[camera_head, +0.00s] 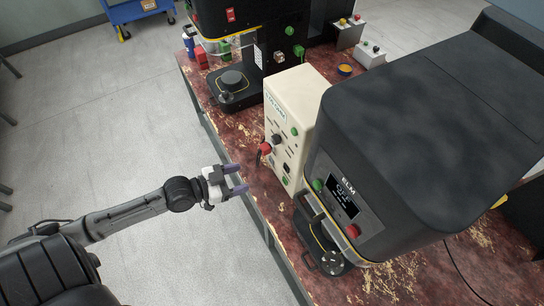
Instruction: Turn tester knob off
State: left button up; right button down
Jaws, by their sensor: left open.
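The tester is a cream upright box (293,97) on the worn red-brown bench, between two black machines. Its front panel carries a black round knob (276,140), a red knob or handle (264,149) that sticks out, and several green buttons. Which of these is the task's knob, and its setting, I cannot tell. My left gripper (240,179) is open and empty, near the bench's front edge, in front of and a little left of the tester panel. It looks apart from the panel. My right gripper is not in view.
A black ELM machine (425,120) stands close at the tester's right, with a red button and display. Another black machine (232,83) stands at the back left. Small control boxes (370,55) sit behind.

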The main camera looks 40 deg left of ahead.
aim_at(273, 141)
pick_arm(q)
jog(key=w+a+t+b, duration=0.3)
jog(key=a+b, duration=0.1)
jog(key=a, duration=0.1)
jog(key=shift+n, duration=0.4)
jog(key=x, duration=1.2)
jog(key=shift+a, duration=0.4)
jog(key=shift+x, duration=0.95)
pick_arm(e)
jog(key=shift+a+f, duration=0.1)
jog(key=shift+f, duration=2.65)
pick_arm(q)
jog(key=shift+c, duration=0.4)
jog(key=c, duration=0.9)
jog(key=shift+o, duration=0.2)
